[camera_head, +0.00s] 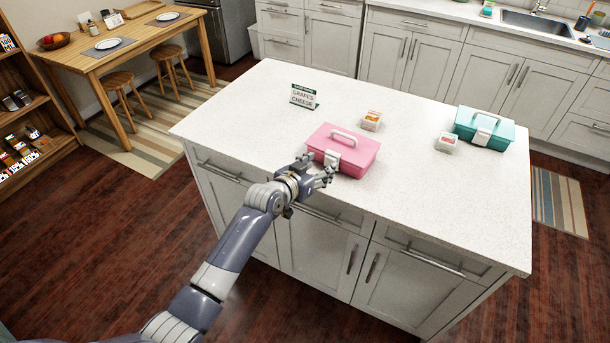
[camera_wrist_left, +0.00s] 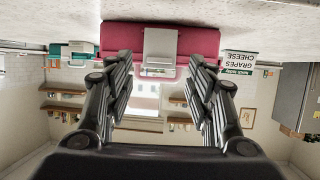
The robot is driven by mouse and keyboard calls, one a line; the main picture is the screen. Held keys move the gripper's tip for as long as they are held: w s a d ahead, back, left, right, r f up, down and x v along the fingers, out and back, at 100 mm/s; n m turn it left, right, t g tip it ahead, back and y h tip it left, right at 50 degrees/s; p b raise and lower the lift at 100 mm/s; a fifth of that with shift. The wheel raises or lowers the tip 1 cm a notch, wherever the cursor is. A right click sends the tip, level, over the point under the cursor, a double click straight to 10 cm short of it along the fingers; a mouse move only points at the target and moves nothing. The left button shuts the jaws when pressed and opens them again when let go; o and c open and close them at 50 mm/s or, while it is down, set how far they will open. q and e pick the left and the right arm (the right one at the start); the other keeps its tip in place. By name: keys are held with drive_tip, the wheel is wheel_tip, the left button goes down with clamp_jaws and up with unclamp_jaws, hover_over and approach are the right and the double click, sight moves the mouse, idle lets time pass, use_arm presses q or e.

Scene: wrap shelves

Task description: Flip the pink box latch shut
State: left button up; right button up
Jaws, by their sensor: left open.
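The pink box (camera_head: 345,150) stands on the white island counter with its lid down and its handle on top. Its pale latch (camera_head: 332,158) is on the front face, towards my arm. In the left wrist view, which is upside down, the pink box (camera_wrist_left: 120,37) is at the top and the latch (camera_wrist_left: 165,45) is in the middle. I cannot tell whether the latch is fastened. My left gripper (camera_head: 328,174) is open and empty, just in front of the latch. In the wrist view its fingers (camera_wrist_left: 160,60) are spread on either side of the latch, with no clear contact.
A teal box (camera_head: 484,128) stands at the counter's right. Two small food containers (camera_head: 371,121) (camera_head: 447,142) and a sign reading grapes and cheese (camera_head: 303,96) are on the white counter (camera_head: 430,210).

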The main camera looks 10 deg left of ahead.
use_arm(q)
drive_tip(key=v, duration=0.7)
drive_tip(key=shift+s+a, duration=0.1)
drive_tip(key=shift+s, duration=0.05)
idle(0.3)
drive_tip(key=s+a+f+n+g+y+b, duration=0.1)
drive_tip(key=s+a+f+g, duration=0.15)
drive_tip(key=s+f, duration=0.65)
drive_tip(key=s+a+f+g+y+b, duration=0.1)
drive_tip(key=s+a+f, duration=0.15)
drive_tip(key=f, duration=1.25)
drive_tip(key=s+a+f+n+g+y+b, duration=0.1)
drive_tip(key=s+a+f+g+y, duration=0.3)
drive_tip(key=f, duration=0.8)
drive_tip(key=s+a+f+g, duration=0.1)
drive_tip(key=s+f, duration=0.6)
drive_tip(key=s, duration=0.6)
drive_tip(key=s+a+f+g+b, duration=0.1)
drive_tip(key=s+f, duration=0.5)
drive_tip(key=s, duration=0.7)
drive_tip(key=s+a+f+g+b, duration=0.1)
drive_tip(key=s+a+f+g, duration=0.1)
drive_tip(key=s+f, duration=0.5)
drive_tip(key=s, duration=0.6)
drive_tip(key=shift+f+h, duration=0.3)
drive_tip(key=shift+f, duration=0.1)
drive_tip(key=shift+a, duration=0.1)
